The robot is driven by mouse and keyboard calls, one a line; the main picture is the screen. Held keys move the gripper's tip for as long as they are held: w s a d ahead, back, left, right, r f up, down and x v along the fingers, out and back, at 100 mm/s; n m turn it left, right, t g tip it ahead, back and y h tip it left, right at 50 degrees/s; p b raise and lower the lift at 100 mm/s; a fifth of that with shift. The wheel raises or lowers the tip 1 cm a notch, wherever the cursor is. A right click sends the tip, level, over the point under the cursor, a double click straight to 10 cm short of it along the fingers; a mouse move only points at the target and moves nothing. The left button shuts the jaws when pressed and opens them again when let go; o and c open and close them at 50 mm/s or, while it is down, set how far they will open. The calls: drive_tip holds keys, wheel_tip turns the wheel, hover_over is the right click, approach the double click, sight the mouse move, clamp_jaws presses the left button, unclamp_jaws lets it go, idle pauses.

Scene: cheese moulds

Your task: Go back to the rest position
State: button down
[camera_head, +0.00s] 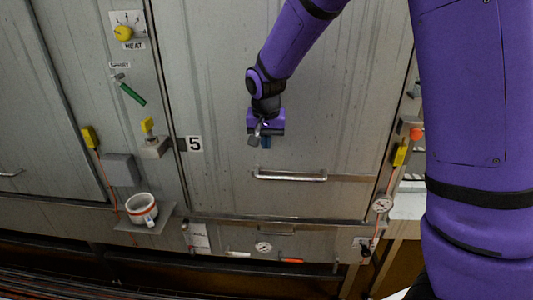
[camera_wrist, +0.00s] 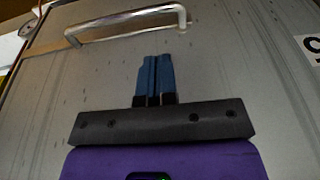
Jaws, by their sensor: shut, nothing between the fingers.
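My gripper (camera_head: 265,142) is on the purple arm in the head view, in front of the grey metal door (camera_head: 340,110) marked 5. It is a little above and left of the door's bar handle (camera_head: 290,176). In the wrist view my gripper (camera_wrist: 153,60) shows its two blue fingers side by side, shut with nothing between them. The bar handle (camera_wrist: 125,22) shows beyond the fingertips there, apart from them.
Left of the door are a yellow HEAT knob (camera_head: 124,32), a green-handled lever (camera_head: 131,94) and a white cup (camera_head: 142,207) on a small shelf.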

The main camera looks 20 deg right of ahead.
drive_tip(key=s+d+r+n+t+y, duration=0.1)
drive_tip(key=s+d+r, duration=0.2)
drive_tip(key=s+r, duration=0.4)
drive_tip(key=s+d+r+n, duration=0.1)
drive_tip(key=s+d+r, duration=0.3)
drive_tip(key=s+r, duration=0.35)
drive_tip(key=s+d+r+n+t, duration=0.1)
drive_tip(key=s, duration=0.7)
drive_tip(key=s+d+r+n+t, duration=0.1)
drive_tip(key=s, duration=0.7)
drive_tip(key=shift+s+d+n, duration=0.15)
drive_tip(key=shift+d+n, duration=0.15)
drive_tip(key=shift+a+r, duration=0.1)
drive_tip(key=shift+a, duration=0.05)
